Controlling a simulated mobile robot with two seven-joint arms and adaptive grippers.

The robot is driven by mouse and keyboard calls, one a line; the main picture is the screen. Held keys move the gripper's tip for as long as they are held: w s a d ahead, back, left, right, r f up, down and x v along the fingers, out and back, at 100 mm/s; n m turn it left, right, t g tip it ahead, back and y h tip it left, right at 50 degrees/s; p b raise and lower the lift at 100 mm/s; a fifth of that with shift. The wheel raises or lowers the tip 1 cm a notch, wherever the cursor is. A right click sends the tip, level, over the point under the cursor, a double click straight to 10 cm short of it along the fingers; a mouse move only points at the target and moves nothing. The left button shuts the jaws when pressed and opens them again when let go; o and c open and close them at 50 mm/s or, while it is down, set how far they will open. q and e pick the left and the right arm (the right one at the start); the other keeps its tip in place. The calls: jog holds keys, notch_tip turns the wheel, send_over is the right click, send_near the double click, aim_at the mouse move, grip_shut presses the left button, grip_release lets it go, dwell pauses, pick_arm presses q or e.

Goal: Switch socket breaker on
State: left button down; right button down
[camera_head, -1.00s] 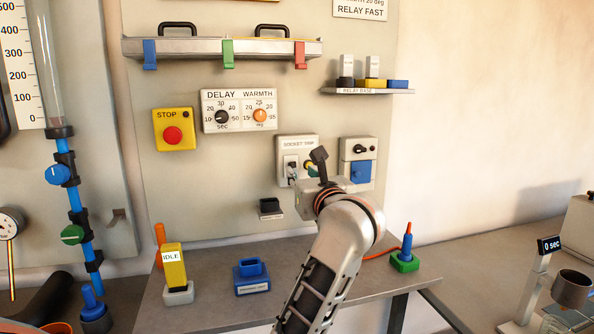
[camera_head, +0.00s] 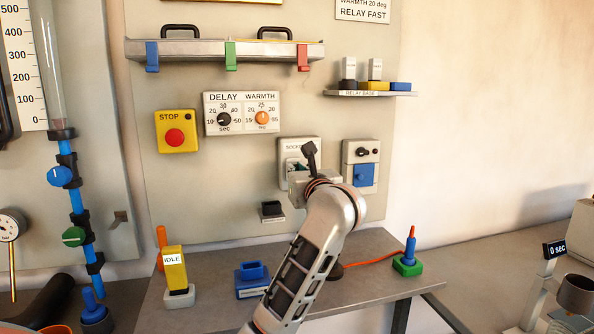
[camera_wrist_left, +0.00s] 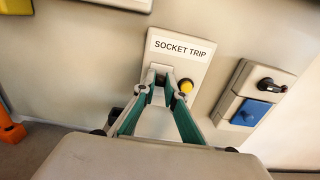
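The socket breaker is a pale panel labelled SOCKET TRIP (camera_wrist_left: 182,47), which also shows on the wall in the head view (camera_head: 289,146). Its small switch (camera_wrist_left: 160,68) sits below the label, with a round yellow button (camera_wrist_left: 186,86) to its right. My left gripper (camera_wrist_left: 159,82) reaches up to the switch, one green-padded finger on each side. A gap shows between the fingertips; whether they touch the switch is unclear. In the head view my arm and gripper cover the panel's lower part, so the switch's position is hard to read. My right gripper is not in view.
A grey box with a blue cover (camera_head: 364,174) is close right of the panel. A yellow STOP box (camera_head: 177,132), dial panel (camera_head: 242,114) and relay shelf (camera_head: 372,94) are also on the wall. A green-based plug (camera_head: 407,265) stands on the bench below.

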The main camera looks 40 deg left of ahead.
pick_arm(q)
jog(key=shift+s+r+p, duration=0.1)
jog(key=shift+r+p, duration=0.45)
jog(key=shift+p, duration=0.3)
jog(key=shift+r+g+h+p, duration=0.1)
jog(key=shift+g+h+p, duration=0.2)
jog(key=shift+p, duration=0.1)
jog(key=shift+f, duration=0.3)
jog(key=c, duration=2.1)
grip_release()
jog(key=shift+h, duration=0.3)
jog(key=v, duration=1.1)
jog(key=shift+s+d, duration=0.2)
jog(key=shift+d, duration=0.2)
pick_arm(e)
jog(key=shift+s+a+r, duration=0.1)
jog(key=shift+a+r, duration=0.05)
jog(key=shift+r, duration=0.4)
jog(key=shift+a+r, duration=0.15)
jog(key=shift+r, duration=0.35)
